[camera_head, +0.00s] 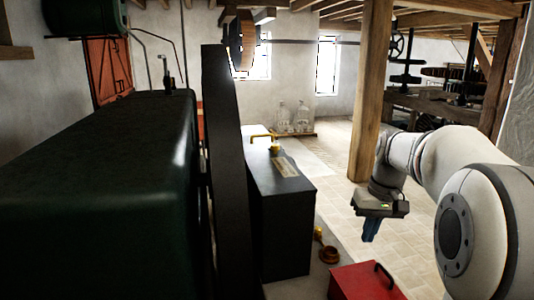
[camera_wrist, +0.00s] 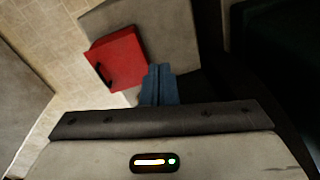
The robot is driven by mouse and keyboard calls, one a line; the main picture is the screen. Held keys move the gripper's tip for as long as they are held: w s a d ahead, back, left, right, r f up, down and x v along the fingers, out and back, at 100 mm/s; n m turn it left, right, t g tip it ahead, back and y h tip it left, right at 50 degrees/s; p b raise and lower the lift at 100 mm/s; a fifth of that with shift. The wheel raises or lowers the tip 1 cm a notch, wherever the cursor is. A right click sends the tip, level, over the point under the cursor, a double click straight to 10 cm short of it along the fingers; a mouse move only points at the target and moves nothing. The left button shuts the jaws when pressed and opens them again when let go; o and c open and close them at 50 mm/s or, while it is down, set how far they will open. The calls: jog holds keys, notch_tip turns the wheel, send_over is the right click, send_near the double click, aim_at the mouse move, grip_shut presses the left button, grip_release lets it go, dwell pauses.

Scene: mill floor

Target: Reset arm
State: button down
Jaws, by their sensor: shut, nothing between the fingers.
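My gripper (camera_head: 371,229) hangs at the end of my arm at the right of the head view, with its blue fingers pointing down. The fingers are together and hold nothing. It also shows in the wrist view (camera_wrist: 159,72), where the fingertips appear next to a red box (camera_wrist: 119,60). In the head view the red box (camera_head: 362,283) with a dark handle sits low at the bottom edge, below my gripper. I cannot tell the exact gap between them.
A large dark green tank (camera_head: 100,190) fills the left. A wooden post (camera_head: 371,90) stands behind my gripper. Tiled floor (camera_head: 345,205) is clear between.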

jog(key=s+a+f+t, duration=0.1)
jog(key=s+a+f, duration=0.1)
jog(key=s, duration=0.5)
jog(key=s+a+f+t, duration=0.1)
jog(key=s+a+f, duration=0.2)
jog(key=s, duration=0.4)
jog(key=s+a+f+h+b, duration=0.1)
jog(key=s+a+f, duration=0.1)
jog(key=s, duration=0.5)
jog(key=shift+a+f+t, duration=0.15)
jog(key=shift+a+t, duration=0.25)
jog(key=shift+a, duration=0.5)
